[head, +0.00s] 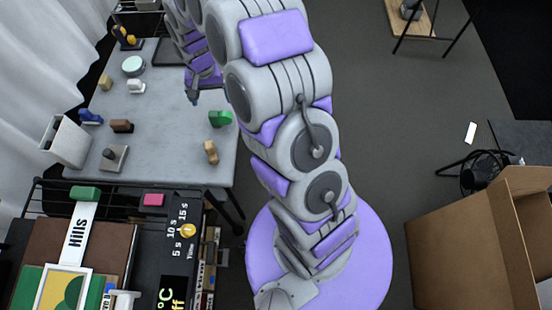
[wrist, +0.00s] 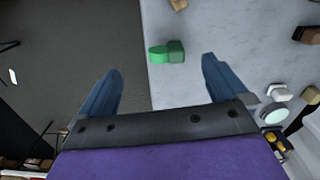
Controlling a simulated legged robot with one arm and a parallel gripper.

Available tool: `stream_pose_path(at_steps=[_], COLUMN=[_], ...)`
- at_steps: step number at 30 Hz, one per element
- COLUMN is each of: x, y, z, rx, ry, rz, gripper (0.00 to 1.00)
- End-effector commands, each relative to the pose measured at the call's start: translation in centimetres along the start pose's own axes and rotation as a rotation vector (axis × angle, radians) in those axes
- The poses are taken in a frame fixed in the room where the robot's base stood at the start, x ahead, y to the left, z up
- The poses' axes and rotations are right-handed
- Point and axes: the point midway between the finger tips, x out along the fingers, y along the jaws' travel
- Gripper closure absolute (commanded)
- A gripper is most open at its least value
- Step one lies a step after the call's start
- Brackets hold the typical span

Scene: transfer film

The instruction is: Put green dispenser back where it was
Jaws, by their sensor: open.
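The green dispenser (head: 220,118) sits on the grey table (head: 160,95) close to its right edge. In the wrist view the green dispenser (wrist: 166,52) lies just beyond the gap between the fingertips, apart from both. My gripper (head: 194,97) is over the table, up and left of the dispenser in the head view. In the wrist view my gripper (wrist: 162,70) shows two blue fingers spread wide with nothing between them. My arm hides part of the table's far right side in the head view.
Several small blocks and stamp-like things stand on the table, including a tan one (head: 211,152), a brown one (head: 122,126) and a blue one (head: 91,117). A white bin (head: 66,142) is at the left. A black press (head: 180,250) stands in front; a cardboard box (head: 470,240) is at right.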

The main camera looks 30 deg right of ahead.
Motion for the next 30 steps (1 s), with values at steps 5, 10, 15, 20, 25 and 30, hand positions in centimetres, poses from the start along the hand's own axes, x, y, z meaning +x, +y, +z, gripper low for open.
stream_pose_path(at_steps=[5,10,15,20,25,30], x=[-5.2,-9.0,-12.0,-14.1,-15.3,-15.6], y=[1.7,4.0,6.7,9.5,12.5,15.2], z=[4.7,9.4,14.5,19.2,24.4,28.9], rx=[-0.1,-0.191,-0.273,-0.342,-0.408,-0.457], ry=[-0.014,-0.031,-0.051,-0.065,-0.085,-0.108], rz=[0.001,0.011,0.024,0.035,0.045,0.053], gripper=[0.0,0.0,0.0,0.0,0.0,0.0])
